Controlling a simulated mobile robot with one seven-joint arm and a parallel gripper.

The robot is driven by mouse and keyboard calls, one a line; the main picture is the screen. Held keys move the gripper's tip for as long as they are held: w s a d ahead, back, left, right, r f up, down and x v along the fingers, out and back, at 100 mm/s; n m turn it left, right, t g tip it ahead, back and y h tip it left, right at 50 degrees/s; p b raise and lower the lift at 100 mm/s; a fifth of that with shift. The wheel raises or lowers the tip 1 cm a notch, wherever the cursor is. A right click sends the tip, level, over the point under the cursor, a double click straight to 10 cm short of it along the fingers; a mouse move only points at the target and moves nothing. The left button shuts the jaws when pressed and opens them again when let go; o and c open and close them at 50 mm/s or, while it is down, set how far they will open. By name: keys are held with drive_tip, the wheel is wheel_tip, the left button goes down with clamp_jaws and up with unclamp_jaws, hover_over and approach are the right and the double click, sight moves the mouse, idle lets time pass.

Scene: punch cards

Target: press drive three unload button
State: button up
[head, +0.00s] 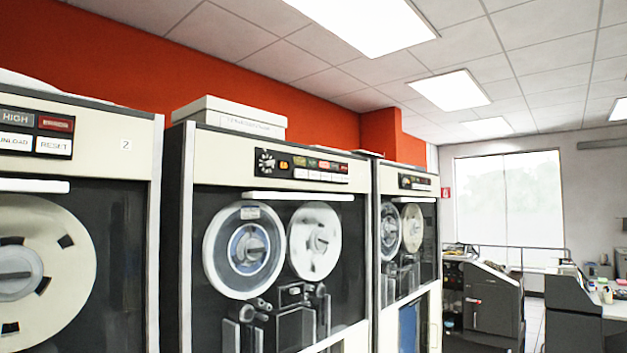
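A tape drive cabinet (203,170) stands in the middle, right of the drive marked "2" (125,144). I cannot read a number on this middle cabinet. Its control panel (300,166) is a dark strip with a round dial (266,161), a small lit orange display (284,164), a row of coloured buttons or lamps and a row of white buttons (315,175) below. The lettering there is too small to read. On the drive marked "2", a white button partly cut by the left edge reads "UNLOAD" (15,143), beside "RESET" (53,147). My gripper is not in view.
A third cabinet (405,171) with two reels stands further right. A pale box (230,117) sits on top of the middle cabinet. Grey machines (492,305) and a desk (580,318) stand at right, with a strip of floor (533,318) between them.

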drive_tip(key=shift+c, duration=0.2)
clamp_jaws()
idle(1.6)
